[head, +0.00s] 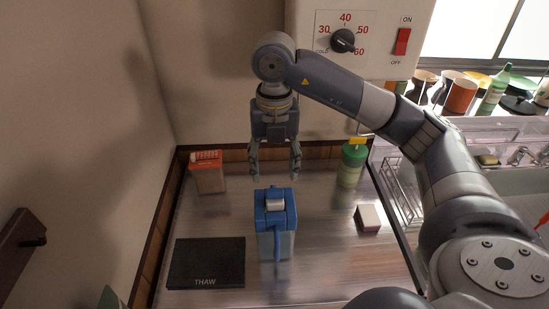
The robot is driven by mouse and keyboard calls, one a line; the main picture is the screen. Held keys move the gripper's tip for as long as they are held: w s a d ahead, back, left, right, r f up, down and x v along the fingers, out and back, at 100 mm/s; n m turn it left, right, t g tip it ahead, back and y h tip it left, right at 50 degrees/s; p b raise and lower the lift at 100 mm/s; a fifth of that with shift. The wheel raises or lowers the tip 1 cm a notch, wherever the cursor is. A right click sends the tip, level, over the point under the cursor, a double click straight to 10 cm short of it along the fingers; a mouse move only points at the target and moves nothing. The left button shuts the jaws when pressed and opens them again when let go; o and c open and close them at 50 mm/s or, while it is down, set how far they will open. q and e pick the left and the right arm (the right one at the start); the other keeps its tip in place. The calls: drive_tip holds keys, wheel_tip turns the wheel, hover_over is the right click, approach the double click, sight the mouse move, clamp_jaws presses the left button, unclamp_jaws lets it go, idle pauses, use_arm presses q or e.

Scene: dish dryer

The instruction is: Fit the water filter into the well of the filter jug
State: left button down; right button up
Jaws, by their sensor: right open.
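The filter jug (261,221) stands upright on the metal counter, with a blue lid and handle and a clear body. The water filter (275,204), a pale whitish piece, shows in the opening at the top of the jug. I cannot tell how deep it sits. My right gripper (275,172) is open and points down, just behind and above the jug in the picture. Nothing shows between its fingers, and it looks apart from the filter. My left gripper is not in view.
A black THAW board (207,262) lies left of the jug. A small box (368,218) is right. A dish rack (402,192) borders the sink.

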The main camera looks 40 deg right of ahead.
drive_tip(key=shift+r, duration=1.7)
